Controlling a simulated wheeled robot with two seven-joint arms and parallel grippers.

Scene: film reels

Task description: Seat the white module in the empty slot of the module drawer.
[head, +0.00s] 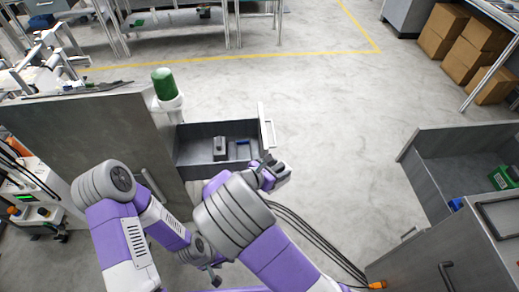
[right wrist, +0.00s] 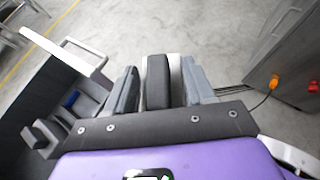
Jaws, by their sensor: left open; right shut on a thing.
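The module drawer (head: 190,158) is pulled out of a grey cabinet. A grey module (head: 220,155) stands inside it, with a small blue piece (head: 243,142) to its right; the slot itself is hard to make out. My right gripper (head: 279,174) is just outside the drawer's right front side. In the right wrist view its fingers (right wrist: 160,88) are shut on the white module (right wrist: 175,66), whose dark grip block sits between them. The module's lower part is hidden. My left gripper (head: 214,276) is open and empty, low in the head view, away from the drawer.
A green cylinder (head: 164,84) stands on a white holder at the cabinet's corner. Another open drawer (head: 455,140) at right holds a green module (head: 503,178) and a blue piece. Dark cables run across the floor from near my right gripper. Open floor lies between the drawers.

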